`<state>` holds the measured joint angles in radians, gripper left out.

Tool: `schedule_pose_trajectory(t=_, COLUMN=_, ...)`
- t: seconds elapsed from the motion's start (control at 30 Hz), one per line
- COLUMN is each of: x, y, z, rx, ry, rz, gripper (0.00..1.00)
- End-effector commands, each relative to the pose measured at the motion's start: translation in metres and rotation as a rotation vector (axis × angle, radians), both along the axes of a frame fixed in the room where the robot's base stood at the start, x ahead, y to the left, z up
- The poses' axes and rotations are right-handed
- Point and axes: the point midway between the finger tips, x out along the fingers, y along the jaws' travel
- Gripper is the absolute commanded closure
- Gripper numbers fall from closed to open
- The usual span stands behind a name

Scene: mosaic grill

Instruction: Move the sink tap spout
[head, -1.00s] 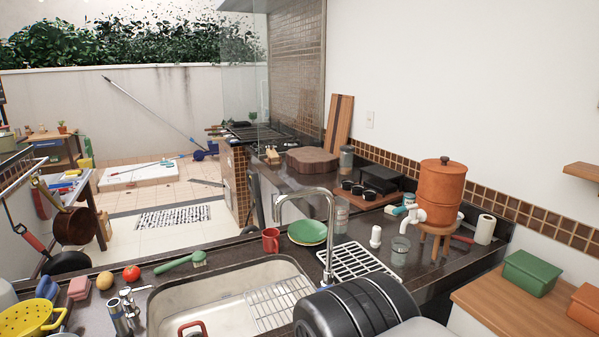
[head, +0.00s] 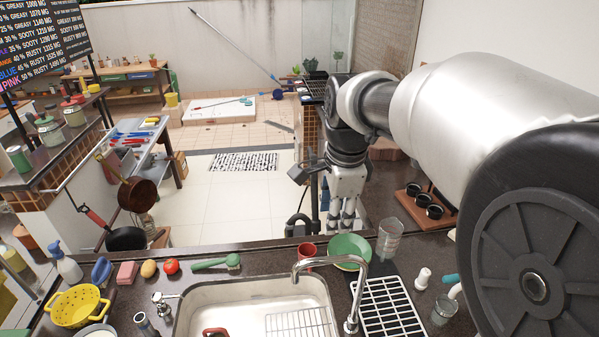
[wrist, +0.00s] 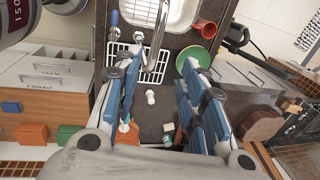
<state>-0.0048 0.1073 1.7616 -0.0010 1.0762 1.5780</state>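The tap spout (head: 332,262) is a chrome gooseneck. It rises at the right side of the steel sink (head: 200,298) and arches left over the basin. The spout also shows in the wrist view (wrist: 158,38), near the top centre. The spout appears beyond the fingertips there.
A red mug (head: 307,250), a green plate (head: 350,246) and a clear glass (head: 389,240) stand near the tap. A white drying rack (head: 385,308) lies right of it.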

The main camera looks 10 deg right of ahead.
Motion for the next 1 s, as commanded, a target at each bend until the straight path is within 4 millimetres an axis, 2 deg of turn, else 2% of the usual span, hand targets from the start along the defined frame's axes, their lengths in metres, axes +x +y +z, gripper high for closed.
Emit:
schedule_pose_trajectory(t=0.17, x=0.003, y=0.000, z=-0.026, rx=0.000, ry=0.005, rz=0.000, gripper=0.62)
schedule_pose_trajectory(t=0.7, x=0.025, y=0.000, z=-0.138, rx=0.000, ry=0.005, rz=0.002, gripper=0.62)
schedule_pose_trajectory(t=0.9, x=0.031, y=0.000, z=-0.162, rx=0.000, ry=0.003, rz=0.002, gripper=0.62)
schedule_pose_trajectory(t=1.0, x=0.032, y=0.000, z=-0.167, rx=0.000, ry=0.000, rz=0.002, gripper=0.62)
